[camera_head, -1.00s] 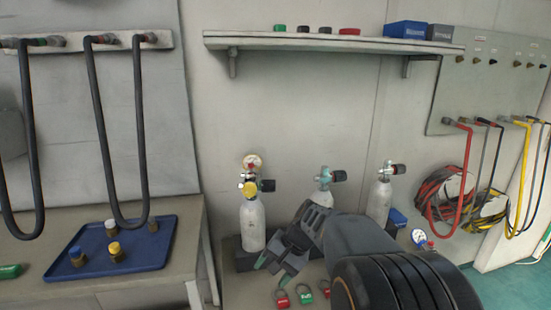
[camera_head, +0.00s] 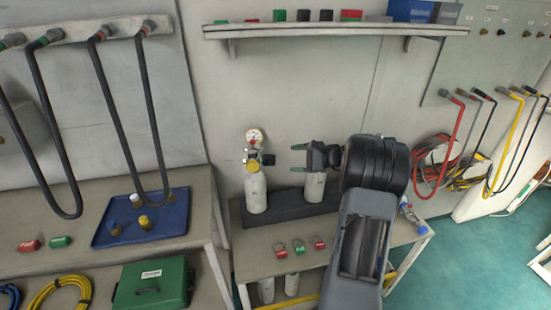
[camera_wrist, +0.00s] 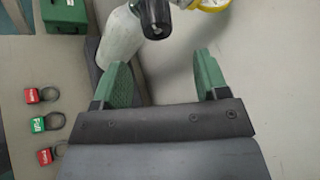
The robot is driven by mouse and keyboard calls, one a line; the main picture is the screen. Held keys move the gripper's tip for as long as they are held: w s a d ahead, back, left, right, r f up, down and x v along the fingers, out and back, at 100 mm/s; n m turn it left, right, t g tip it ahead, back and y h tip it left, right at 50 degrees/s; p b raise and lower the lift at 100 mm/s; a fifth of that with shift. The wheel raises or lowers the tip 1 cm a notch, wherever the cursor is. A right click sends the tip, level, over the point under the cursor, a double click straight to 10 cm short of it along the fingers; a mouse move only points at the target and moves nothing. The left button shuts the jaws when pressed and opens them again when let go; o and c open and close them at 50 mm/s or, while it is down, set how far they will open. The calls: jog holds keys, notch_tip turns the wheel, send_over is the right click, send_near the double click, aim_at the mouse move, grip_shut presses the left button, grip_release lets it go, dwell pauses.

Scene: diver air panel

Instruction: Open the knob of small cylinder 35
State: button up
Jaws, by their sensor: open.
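A white small cylinder (camera_head: 256,192) stands at the left of the cylinder row in the head view, with a gauge (camera_head: 254,136), a yellow fitting and a black knob (camera_head: 268,160) facing right. The same cylinder (camera_wrist: 120,38) and knob (camera_wrist: 155,18) appear at the top of the wrist view. My gripper (camera_head: 297,158) is open and empty, pointing left towards that knob with a gap between. Its green fingers (camera_wrist: 163,72) are spread, the knob ahead of them. A second cylinder (camera_head: 315,188) is partly hidden behind my gripper. My arm covers where the third stood. I cannot read number 35.
Red and green tags (camera_head: 298,246) lie on the bench front. A blue tray (camera_head: 170,222) with fittings is on the left table. A shelf (camera_head: 335,31) runs above. Hoses (camera_head: 460,135) hang at the right. Bare wall is behind the gripper.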

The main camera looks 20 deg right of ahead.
aim_at(269, 160)
jog(key=x, duration=0.8)
jog(key=shift+w+a+p, duration=0.1)
jog(key=shift+a+p, duration=0.05)
jog(key=shift+p, duration=0.15)
jog(key=shift+c, duration=0.3)
